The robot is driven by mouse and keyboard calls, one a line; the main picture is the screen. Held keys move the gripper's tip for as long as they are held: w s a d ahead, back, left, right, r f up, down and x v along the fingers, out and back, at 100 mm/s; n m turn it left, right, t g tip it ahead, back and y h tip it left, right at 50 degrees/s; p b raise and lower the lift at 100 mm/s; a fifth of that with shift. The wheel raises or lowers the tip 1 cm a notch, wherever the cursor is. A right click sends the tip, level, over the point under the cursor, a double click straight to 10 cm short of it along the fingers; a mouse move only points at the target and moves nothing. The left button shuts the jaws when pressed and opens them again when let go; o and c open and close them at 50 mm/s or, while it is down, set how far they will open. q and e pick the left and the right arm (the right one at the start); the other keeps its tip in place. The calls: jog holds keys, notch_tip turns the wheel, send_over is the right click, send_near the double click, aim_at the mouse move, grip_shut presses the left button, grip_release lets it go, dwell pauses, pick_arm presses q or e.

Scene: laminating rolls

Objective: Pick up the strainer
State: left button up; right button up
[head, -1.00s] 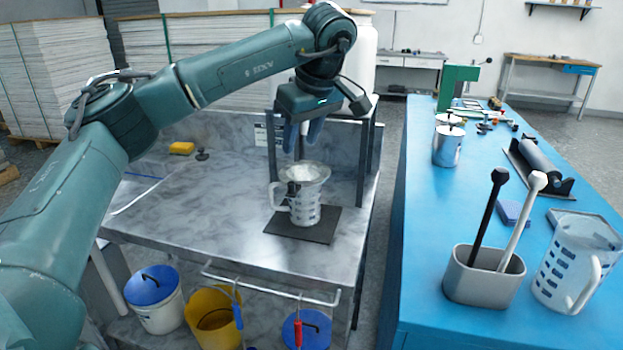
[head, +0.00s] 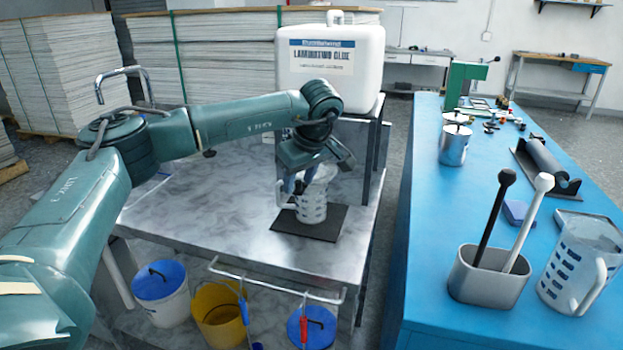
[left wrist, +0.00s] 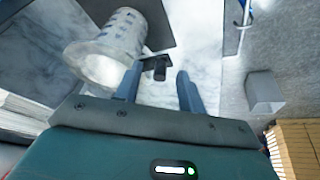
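The strainer, pale and cone-shaped with a small black handle, sits in the mouth of a clear measuring jug (head: 312,208). In the left wrist view the strainer (left wrist: 98,68) is at the upper left, with the jug (left wrist: 126,27) beyond it. My left gripper (left wrist: 160,74) is open. The dark handle end (left wrist: 158,68) shows between its two blue fingers, and I see a gap between it and the right finger. In the head view my left gripper (head: 296,184) is at the jug's rim and hides part of the strainer. My right gripper is in neither view.
The jug stands on a dark mat (head: 300,226) on the marble-look table (head: 230,215). A large white glue container (head: 352,70) stands on a rack behind. Buckets (head: 218,310) are below. The blue bench (head: 425,220) on the right carries another jug (head: 578,262) and a grey holder (head: 490,278).

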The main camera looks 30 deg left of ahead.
pick_arm(q)
grip_shut()
dwell(0.3)
dwell(0.3)
